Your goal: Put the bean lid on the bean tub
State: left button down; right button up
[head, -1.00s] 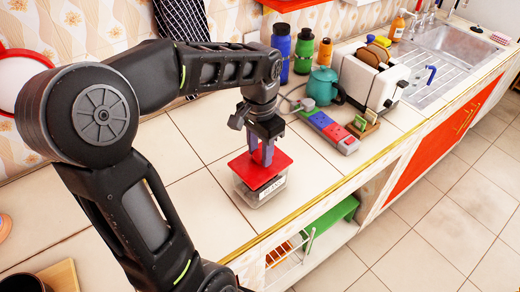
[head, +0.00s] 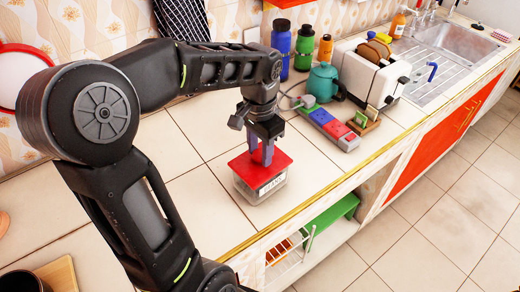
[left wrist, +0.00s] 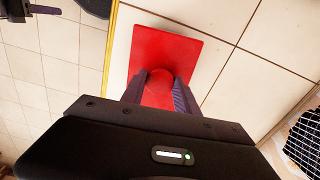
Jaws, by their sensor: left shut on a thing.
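The red square bean lid (head: 280,163) is at the top of the bean tub (head: 262,189), a clear box with a white label, on the tiled counter. The lid looks close to level and touching or just above the rim; I cannot tell if it is seated. My left gripper (head: 262,153) points down and is shut on the lid's middle. In the left wrist view the lid (left wrist: 175,48) shows between and beyond the gripper's fingers (left wrist: 160,92), which grip a round red knob. The tub is hidden under the lid there. My right gripper is not seen in the head view.
A power strip (head: 328,128), a teal kettle (head: 322,82), a toaster (head: 370,75) and several bottles (head: 304,48) stand behind and right of the tub. The counter's front edge (head: 310,205) is near. Bare tiles (head: 190,190) lie to the left.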

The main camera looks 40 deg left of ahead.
pick_arm(q)
jog(key=c, duration=0.8)
grip_release()
jog(key=shift+c, duration=0.2)
notch_tip(320, 180, up, 8)
jog(key=shift+f+b, duration=0.1)
jog(key=shift+b, duration=0.3)
notch_tip(320, 180, up, 6)
jog(key=p, duration=0.5)
